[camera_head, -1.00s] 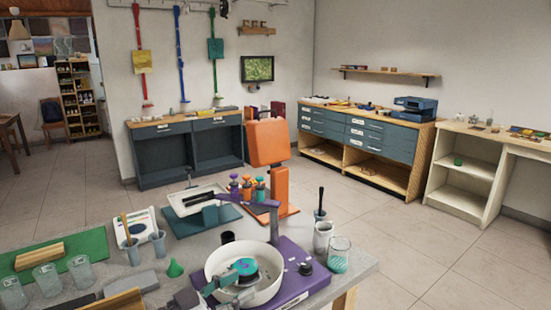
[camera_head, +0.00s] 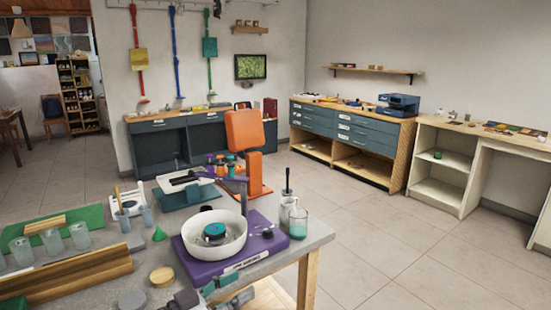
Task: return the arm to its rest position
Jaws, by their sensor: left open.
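My left gripper (camera_head: 228,291) shows at the bottom edge, with grey and teal fingers. It is open and apart from the white bowl, with nothing seen between the fingers. Part of the arm is cut off by the frame's edge. The white bowl (camera_head: 233,251) sits on a purple machine (camera_head: 186,262) at the table's near right corner. A dark round piece with a teal top (camera_head: 214,231) lies in the bowl. My right gripper is not in view.
The tiled floor (camera_head: 400,255) at right is clear.

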